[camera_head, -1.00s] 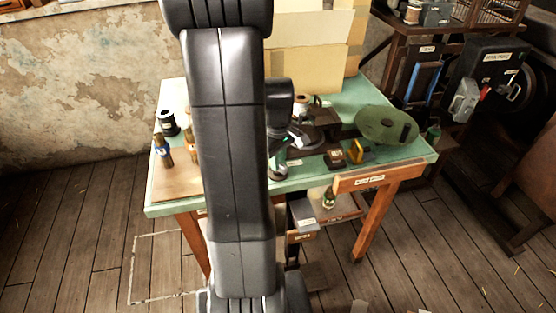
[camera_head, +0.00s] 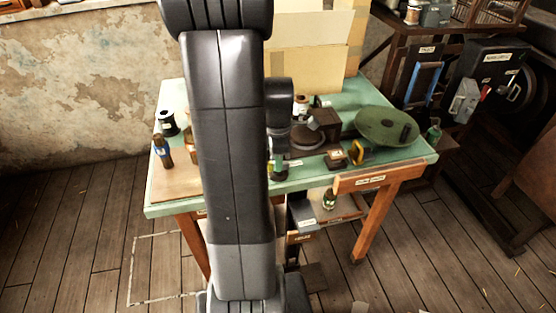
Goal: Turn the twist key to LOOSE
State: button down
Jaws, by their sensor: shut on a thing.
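I cannot pick out the twist key or any LOOSE mark; both are hidden or too small to tell. My dark arm rises through the middle of the view and covers part of the green-topped table (camera_head: 350,93). Its wrist shows just right of the forearm, over the table. The fingers are hidden behind my arm, so I cannot see what they touch. Right of the wrist is a dark brown block (camera_head: 325,125) with a round brown disc (camera_head: 307,139) in front of it.
A black spool (camera_head: 168,123) and a dark bottle (camera_head: 162,151) stand at left. Cardboard sheets (camera_head: 308,62) stand behind.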

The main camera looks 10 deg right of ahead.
jog(key=shift+w+n, duration=0.1)
jog(key=shift+n, duration=0.5)
jog(key=c, duration=1.4)
grip_release()
jog(key=shift+c, duration=0.2)
notch_tip(320, 180, up, 14)
jog(key=shift+f, duration=0.1)
notch_tip(320, 180, down, 14)
jog(key=shift+r, duration=0.1)
